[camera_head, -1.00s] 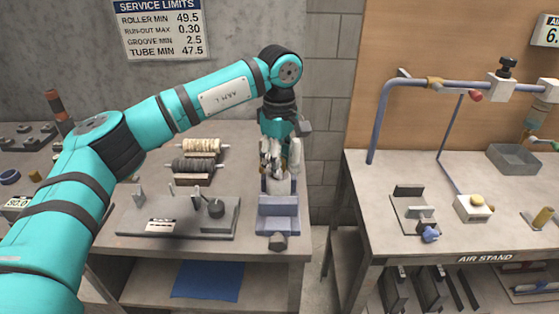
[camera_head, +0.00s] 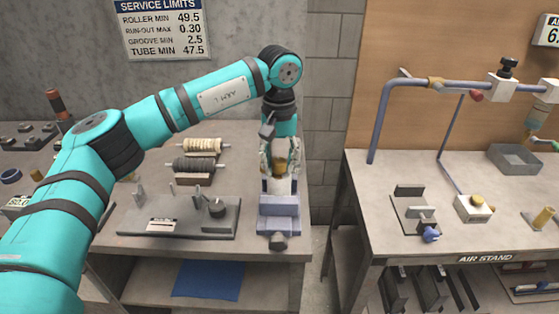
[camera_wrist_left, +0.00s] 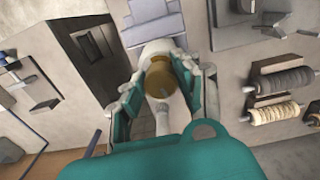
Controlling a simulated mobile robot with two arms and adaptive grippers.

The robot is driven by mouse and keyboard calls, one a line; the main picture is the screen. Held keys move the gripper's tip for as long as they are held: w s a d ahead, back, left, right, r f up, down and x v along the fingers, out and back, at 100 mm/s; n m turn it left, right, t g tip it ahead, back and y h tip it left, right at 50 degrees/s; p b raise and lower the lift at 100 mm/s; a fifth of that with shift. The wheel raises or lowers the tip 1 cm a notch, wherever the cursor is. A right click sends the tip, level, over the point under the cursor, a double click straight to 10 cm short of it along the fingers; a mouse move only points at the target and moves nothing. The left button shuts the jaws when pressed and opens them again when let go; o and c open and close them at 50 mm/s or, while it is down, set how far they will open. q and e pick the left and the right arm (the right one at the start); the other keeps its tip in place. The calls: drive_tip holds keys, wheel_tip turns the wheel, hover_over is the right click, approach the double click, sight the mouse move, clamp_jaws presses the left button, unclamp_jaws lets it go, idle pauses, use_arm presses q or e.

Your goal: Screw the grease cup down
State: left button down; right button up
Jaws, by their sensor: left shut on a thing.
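The grease cup is a brass-coloured piece (camera_head: 281,166), upright on a pale round part (camera_head: 279,186) held at the blue-grey vise (camera_head: 279,207) near the right edge of the left bench. My left gripper (camera_head: 280,160) points down from above with its fingers closed around the cup. In the left wrist view the brass cup (camera_wrist_left: 161,77) sits between the two finger pads of my left gripper (camera_wrist_left: 160,88), over the pale round part (camera_wrist_left: 160,47). The fingers hide the cup's sides, and I cannot see its thread. My right gripper does not show.
A grey fixture plate (camera_head: 180,218) with upright pins lies left of the vise. Two rollers (camera_head: 199,145) rest on brown supports behind it. A gap separates this bench from the air stand (camera_head: 480,240) at right, which has a blue pipe frame (camera_head: 378,120).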

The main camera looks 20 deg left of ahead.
sight(278, 160)
use_arm(q)
drive_tip(key=m, duration=0.5)
drive_tip(key=shift+a+m, duration=0.1)
drive_tip(key=shift+m, duration=2.4)
drive_tip(key=c, duration=0.9)
unclamp_jaws()
drive_tip(key=shift+c, duration=0.2)
wheel_tip(278, 160, up, 12)
